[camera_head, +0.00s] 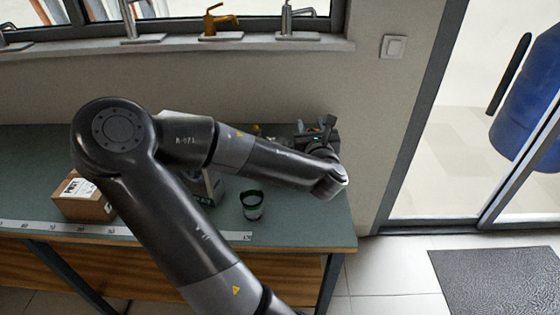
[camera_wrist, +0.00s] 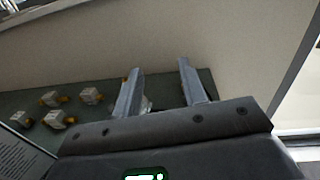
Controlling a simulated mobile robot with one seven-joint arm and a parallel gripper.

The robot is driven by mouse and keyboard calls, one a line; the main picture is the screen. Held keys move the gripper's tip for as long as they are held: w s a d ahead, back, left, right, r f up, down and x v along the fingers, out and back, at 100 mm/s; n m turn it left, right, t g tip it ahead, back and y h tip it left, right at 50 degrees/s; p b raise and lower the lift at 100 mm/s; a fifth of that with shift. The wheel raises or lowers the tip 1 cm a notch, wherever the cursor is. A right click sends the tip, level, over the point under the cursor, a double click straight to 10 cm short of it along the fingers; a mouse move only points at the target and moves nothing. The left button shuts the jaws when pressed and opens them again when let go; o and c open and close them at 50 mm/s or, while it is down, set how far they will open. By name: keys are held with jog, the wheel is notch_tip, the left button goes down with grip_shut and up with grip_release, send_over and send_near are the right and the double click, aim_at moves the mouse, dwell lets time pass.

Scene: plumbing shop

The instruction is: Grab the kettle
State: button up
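My gripper (camera_wrist: 160,66) has its two fingers apart in the wrist view, with a gap between them. In the head view my gripper (camera_head: 318,132) is over the right back part of the workbench, near the wall. I cannot make out a clear kettle in either view. A small pale object (camera_wrist: 146,104) shows low behind the left finger, mostly hidden by the finger and the gripper body. I cannot tell whether it is the kettle. No contact with it is visible.
The green workbench (camera_head: 300,222) carries a cardboard box (camera_head: 84,199), a dark can (camera_head: 252,204) and a measuring strip (camera_head: 62,227). Several small pale fittings with yellow parts (camera_wrist: 91,95) lie left of my gripper. Faucets (camera_head: 219,22) stand on the window sill. A glass door is at right.

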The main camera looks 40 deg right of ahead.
notch_tip(320, 180, down, 19)
jog(key=shift+r, duration=0.15)
jog(key=shift+w+d+f, duration=0.15)
jog(key=shift+f, duration=0.05)
jog(key=shift+x, duration=3.55)
jog(key=shift+c, duration=0.5)
grip_shut()
jog(key=shift+r, duration=0.1)
